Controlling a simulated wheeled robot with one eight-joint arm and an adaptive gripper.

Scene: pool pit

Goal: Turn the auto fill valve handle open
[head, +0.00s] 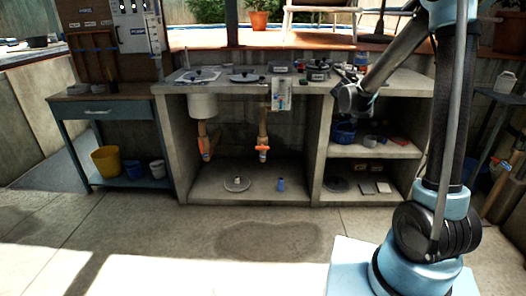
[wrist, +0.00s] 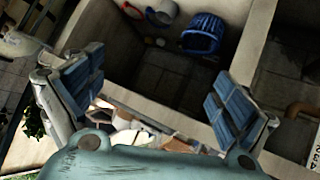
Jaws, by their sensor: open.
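The right orange handle (head: 263,152) is a smaller one low on a tan pipe (head: 263,122). I cannot read which one is the auto fill valve. My gripper (wrist: 152,90) is open and empty in the wrist view, with blue pads on both fingers. In the head view it is near the counter's right part, above and right of both handles. The wrist view shows neither orange handle clearly.
The concrete counter (head: 390,84) holds several small items, and a label plate (head: 281,93) hangs at its front. A divider wall (head: 320,150) separates the pipes from shelves with a blue basket (head: 345,132), also in the wrist view (wrist: 203,35). The floor in front is clear.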

